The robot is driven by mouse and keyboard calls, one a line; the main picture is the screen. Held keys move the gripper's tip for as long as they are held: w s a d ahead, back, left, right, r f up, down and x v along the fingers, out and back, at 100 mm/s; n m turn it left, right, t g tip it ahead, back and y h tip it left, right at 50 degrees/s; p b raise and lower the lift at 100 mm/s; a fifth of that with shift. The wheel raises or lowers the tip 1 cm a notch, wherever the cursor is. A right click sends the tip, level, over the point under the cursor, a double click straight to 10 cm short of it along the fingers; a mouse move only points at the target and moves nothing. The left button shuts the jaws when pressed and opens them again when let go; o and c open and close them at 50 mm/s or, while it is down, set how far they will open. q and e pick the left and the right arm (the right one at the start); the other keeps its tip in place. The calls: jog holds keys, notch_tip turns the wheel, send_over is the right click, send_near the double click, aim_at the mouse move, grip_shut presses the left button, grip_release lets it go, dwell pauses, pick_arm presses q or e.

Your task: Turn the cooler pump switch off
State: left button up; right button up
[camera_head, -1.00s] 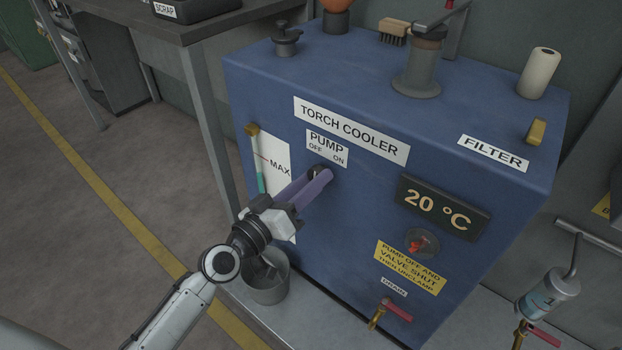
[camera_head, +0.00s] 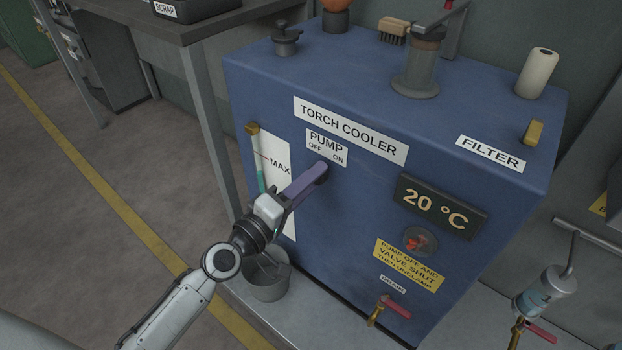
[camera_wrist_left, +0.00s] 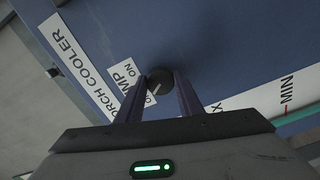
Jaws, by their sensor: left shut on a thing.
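The pump switch is a small dark round knob (camera_wrist_left: 160,80), seen in the left wrist view between my two purple fingers. A pale line crosses it; I cannot tell for certain which label it points to. In the head view my fingers mostly hide the knob. Its white PUMP label (camera_head: 327,147), with OFF at left and ON at right, sits just above on the blue torch cooler (camera_head: 365,215). My left gripper (camera_head: 321,170) is shut on the knob, reaching in from the lower left; it also shows in the left wrist view (camera_wrist_left: 160,84). My right gripper is not in view.
A temperature display (camera_head: 441,206) reads 20 °C, above a round window with a red part (camera_head: 420,241). A red-handled drain valve (camera_head: 390,308) is lower down. A metal bucket (camera_head: 268,285) stands below my left wrist. A table (camera_head: 180,28) is at upper left.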

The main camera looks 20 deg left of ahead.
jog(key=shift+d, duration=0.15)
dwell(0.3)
pick_arm(q)
jog(key=o, duration=1.1)
jog(key=shift+c, duration=0.2)
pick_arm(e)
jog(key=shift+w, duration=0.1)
pick_arm(q)
jog(key=b+v, duration=0.1)
jog(key=v, duration=0.9)
jog(key=shift+s, duration=0.2)
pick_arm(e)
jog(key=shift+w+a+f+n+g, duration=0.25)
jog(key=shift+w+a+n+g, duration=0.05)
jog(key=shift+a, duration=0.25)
